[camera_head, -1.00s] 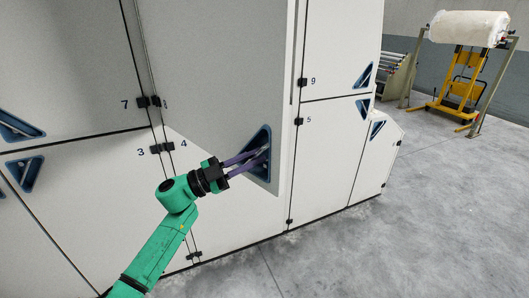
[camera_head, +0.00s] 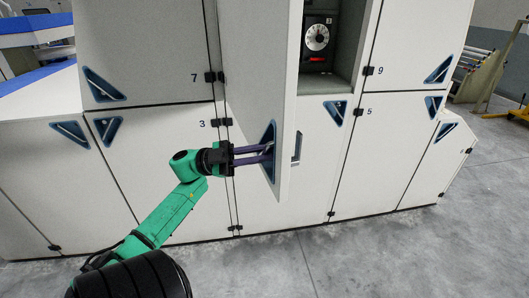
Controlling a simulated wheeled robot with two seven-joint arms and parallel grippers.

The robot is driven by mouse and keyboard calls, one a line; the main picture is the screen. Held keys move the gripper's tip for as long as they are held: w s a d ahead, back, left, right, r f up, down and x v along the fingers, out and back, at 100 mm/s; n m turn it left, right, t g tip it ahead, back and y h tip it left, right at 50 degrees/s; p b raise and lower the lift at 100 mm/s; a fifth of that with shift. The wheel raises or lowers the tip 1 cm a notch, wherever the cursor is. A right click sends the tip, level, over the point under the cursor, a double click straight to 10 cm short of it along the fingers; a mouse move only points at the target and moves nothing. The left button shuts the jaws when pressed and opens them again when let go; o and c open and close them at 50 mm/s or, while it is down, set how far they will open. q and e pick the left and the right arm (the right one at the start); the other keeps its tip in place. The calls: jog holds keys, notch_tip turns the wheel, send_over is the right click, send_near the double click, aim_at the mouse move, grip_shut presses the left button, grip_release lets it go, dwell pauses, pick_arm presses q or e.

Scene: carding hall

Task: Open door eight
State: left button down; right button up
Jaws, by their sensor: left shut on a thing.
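The door between the doors marked 7 and 9, which I take as door eight (camera_head: 255,75), stands swung out toward me, hinged on its left side. Its own number does not show. My left gripper (camera_head: 266,154) is shut on the blue triangular handle (camera_head: 271,136) near the door's lower free edge; the fingers reach into the handle recess. Behind the door an open compartment (camera_head: 343,82) shows, with a black dial unit (camera_head: 318,42) inside. The door hides the compartment's left part. My right gripper is not in view.
Door 7 (camera_head: 140,50), door 9 (camera_head: 420,45), door 3 (camera_head: 165,160) and door 5 (camera_head: 390,150) look shut. Grey floor (camera_head: 330,255) lies clear in front. A roller stand (camera_head: 480,75) and yellow equipment (camera_head: 520,115) stand at the far right.

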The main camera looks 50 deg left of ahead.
pick_arm(q)
jog(key=c, duration=0.9)
grip_release()
jog(key=shift+f, duration=0.1)
jog(key=shift+s+a+f, duration=0.1)
jog(key=shift+a+f, duration=0.05)
jog(key=b+v, duration=0.6)
jog(key=v, duration=0.8)
jog(key=shift+s, duration=0.15)
